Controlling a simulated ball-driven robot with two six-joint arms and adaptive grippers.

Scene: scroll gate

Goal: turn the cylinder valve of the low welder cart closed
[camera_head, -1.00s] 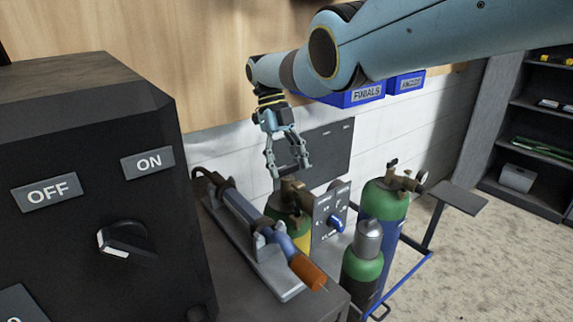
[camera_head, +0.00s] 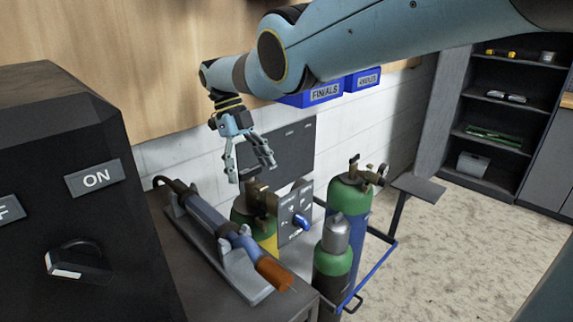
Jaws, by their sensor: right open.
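The low welder cart shows its blue rail (camera_head: 377,268) at the lower middle. A green and blue cylinder (camera_head: 347,194) stands on it with a brass valve (camera_head: 366,173) on top. A green and yellow cylinder (camera_head: 241,213) stands further left, topped by a brownish valve block (camera_head: 258,194). A dark labelled panel with a blue knob (camera_head: 301,220) stands just right of that block. My right gripper (camera_head: 252,172) points down with its fingers spread and empty, above and close to the valve block; I cannot tell whether it touches. My left gripper is out of view.
A dark box with a rotary switch (camera_head: 78,262) fills the left. A grey bench (camera_head: 200,268) carries a blue and orange tool (camera_head: 222,230) in a holder. A smaller green cylinder with a grey cap (camera_head: 334,255) stands in front. Open floor lies at right, before shelves (camera_head: 510,110).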

